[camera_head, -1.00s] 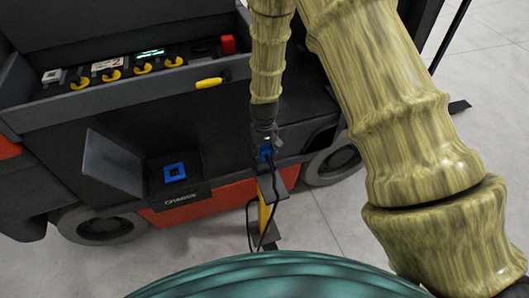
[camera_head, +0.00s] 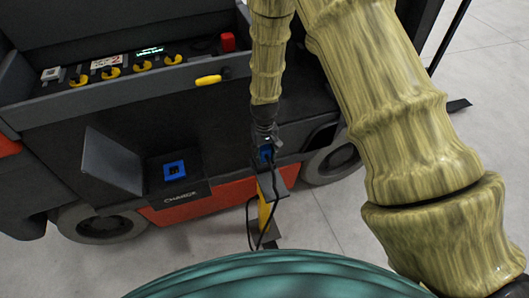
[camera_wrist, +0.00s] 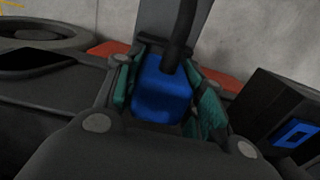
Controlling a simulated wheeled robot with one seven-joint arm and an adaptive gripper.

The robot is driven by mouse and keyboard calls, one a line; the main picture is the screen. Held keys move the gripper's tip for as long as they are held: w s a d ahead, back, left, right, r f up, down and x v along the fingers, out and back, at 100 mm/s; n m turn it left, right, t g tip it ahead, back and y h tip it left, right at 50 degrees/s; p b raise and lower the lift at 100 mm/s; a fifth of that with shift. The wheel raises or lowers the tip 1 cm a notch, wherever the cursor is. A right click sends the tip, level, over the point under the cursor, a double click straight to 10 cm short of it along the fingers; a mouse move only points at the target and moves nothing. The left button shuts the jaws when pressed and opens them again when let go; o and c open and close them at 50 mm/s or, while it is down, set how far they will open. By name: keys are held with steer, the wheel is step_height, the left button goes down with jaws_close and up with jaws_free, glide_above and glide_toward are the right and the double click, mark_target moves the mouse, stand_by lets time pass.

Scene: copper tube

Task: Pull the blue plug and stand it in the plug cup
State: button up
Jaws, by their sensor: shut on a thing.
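The blue plug (camera_head: 265,154) is between the fingers of my gripper (camera_head: 264,138), above or at the dark top of a yellow post (camera_head: 266,208). The wrist view shows the blue plug (camera_wrist: 162,95) large, with teal finger pads on both sides and my gripper (camera_wrist: 165,100) shut on it. A black cable (camera_wrist: 181,35) runs from the plug. I take the dark holder (camera_head: 285,174) on the post as the plug cup. Its opening is hidden, so I cannot tell whether the plug is inside it. The blue charge socket (camera_head: 174,171) on the vehicle is empty.
The dark vehicle has an open flap (camera_head: 112,160) left of the socket and a panel of yellow knobs (camera_head: 110,73) above. A wheel (camera_head: 331,160) stands behind the post. The cable (camera_head: 250,225) hangs beside the post. Floor (camera_head: 335,220) is clear to the right.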

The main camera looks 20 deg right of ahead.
steer(key=shift+f+b, duration=0.5)
steer(key=shift+f, duration=0.65)
stand_by(0.4)
steer(key=o, duration=2)
steer(key=shift+r, duration=0.15)
steer(key=shift+r+p, duration=3.8)
steer(key=shift+r, duration=1.6)
